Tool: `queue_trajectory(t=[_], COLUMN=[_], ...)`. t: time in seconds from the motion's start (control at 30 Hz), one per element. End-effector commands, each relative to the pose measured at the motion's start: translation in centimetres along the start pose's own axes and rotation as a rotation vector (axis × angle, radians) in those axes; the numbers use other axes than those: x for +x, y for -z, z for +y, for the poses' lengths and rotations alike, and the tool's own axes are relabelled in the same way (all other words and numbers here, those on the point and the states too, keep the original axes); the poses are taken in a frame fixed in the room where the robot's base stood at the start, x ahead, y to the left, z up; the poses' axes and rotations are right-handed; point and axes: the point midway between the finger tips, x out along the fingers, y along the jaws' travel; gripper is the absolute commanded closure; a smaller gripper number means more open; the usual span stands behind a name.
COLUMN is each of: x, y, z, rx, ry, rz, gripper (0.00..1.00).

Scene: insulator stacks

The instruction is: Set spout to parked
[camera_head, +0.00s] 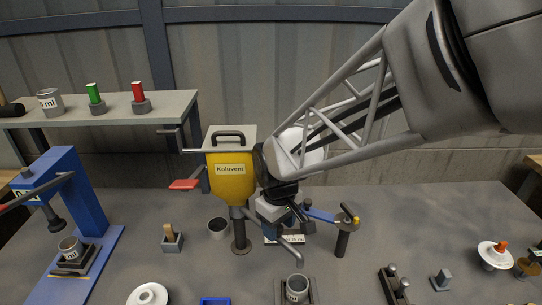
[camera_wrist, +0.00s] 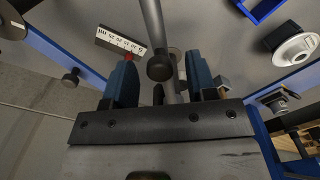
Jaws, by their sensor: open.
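The yellow Kolovent dispenser (camera_head: 230,178) stands on a grey post in the middle of the bench. A grey tube, apparently its spout (camera_head: 277,243), slants from the post down to the right. My gripper (camera_head: 300,222) is just above and behind the tube, pointing down. In the wrist view its blue-padded fingers (camera_wrist: 161,82) are apart. The tube (camera_wrist: 153,18) runs between them in that picture, with a dark round knob (camera_wrist: 160,67) in front. Whether the fingers touch the tube cannot be told. No parked mark is readable.
A white scale plate (camera_wrist: 121,41) lies close by. A grey can (camera_head: 297,288) stands in front, a dark cup (camera_head: 218,228) left, a blue press (camera_head: 80,200) far left.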

Motion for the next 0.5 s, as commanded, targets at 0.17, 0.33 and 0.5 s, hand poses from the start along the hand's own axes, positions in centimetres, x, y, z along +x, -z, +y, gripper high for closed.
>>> queue_trajectory(t=[0.17, 0.33, 0.5], x=[1.06, 1.26, 1.24], y=[-0.02, -0.01, -0.01], z=[-0.01, 0.0, 0.0], rx=[0.0, 0.0, 0.0], ry=[0.0, 0.0, 0.0], rz=[0.0, 0.001, 0.001], gripper=[0.48, 0.48, 0.48])
